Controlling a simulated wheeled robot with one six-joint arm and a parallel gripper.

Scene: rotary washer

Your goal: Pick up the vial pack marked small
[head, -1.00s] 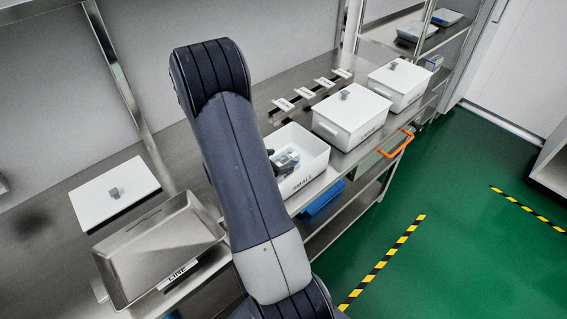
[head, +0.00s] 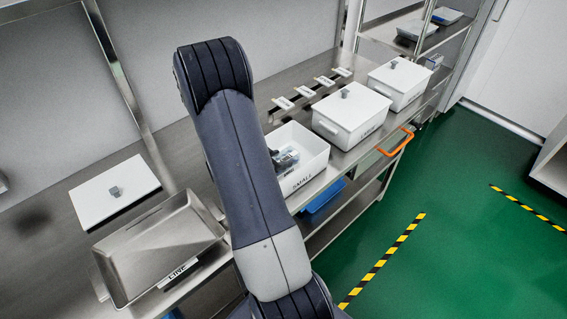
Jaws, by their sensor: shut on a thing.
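An open white box (head: 312,172) marked SMALL stands on the steel bench, right of my arm. The vial pack (head: 289,157), pale with dark parts, shows inside the box's outline near its left side. My gripper (head: 277,156) shows only as a small dark part beside my arm, at the box's left side. It is shut on the vial pack. My arm link hides most of the gripper and the left end of the box. I cannot tell whether the pack touches the box floor.
Two lidded white boxes (head: 349,117) (head: 399,84) stand farther right along the bench. A white lid (head: 114,193) with a grey knob lies at left, behind a steel-covered bin (head: 160,252) marked LINE. An orange handle (head: 396,143) sticks out at the bench front. Green floor is open at right.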

